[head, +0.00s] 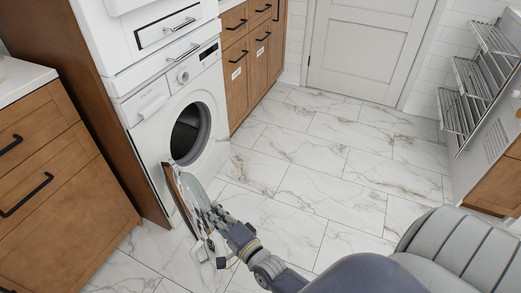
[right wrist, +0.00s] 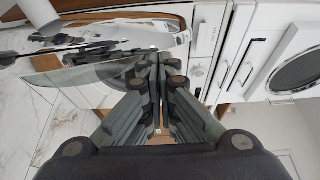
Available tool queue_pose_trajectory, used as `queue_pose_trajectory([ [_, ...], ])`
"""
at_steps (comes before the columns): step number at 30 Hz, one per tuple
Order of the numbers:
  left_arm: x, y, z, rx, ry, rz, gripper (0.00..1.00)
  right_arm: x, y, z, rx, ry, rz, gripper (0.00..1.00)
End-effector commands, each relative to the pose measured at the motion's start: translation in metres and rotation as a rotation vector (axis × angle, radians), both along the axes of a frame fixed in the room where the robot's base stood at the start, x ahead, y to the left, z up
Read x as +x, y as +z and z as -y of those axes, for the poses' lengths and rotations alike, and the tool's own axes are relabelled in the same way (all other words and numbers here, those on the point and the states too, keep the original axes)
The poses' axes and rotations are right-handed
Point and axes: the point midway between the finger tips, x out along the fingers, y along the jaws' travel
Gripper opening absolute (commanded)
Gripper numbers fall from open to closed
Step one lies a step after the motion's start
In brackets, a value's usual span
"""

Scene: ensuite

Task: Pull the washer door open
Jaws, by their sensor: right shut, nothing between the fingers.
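The white washer (head: 215,85) stands at the left in the head view, with its round dark drum opening (head: 188,133) uncovered. Its round door (head: 176,194) is swung out from the front and shows nearly edge-on, low in front of the machine. My right gripper (head: 196,192) is beside the door's right face; the fingers are shut and empty. In the right wrist view the shut fingertips (right wrist: 157,62) are close to the door's glass and shiny rim (right wrist: 100,72). I cannot tell whether they touch it. My left gripper is not in view.
A white appliance (head: 155,30) sits above the washer. Wooden cabinets flank it, with a drawer unit (head: 50,185) at left. The marble floor (head: 300,190) is clear toward the white door (head: 365,45).

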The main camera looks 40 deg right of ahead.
Motion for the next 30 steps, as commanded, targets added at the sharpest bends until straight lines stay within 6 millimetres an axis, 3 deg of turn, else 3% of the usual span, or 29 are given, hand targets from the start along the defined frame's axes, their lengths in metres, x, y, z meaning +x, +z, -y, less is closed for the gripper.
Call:
queue_pose_trajectory([
  [6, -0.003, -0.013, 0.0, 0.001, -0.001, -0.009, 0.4, -0.001, 0.001, -0.023, 0.001, 0.0, 0.0, 0.0],
  [12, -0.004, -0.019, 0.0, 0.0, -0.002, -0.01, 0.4, -0.001, 0.0, -0.033, 0.0, 0.0, 0.0, 0.0],
  [30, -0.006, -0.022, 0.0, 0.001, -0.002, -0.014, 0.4, 0.0, 0.0, -0.035, -0.001, 0.0, 0.001, 0.0],
])
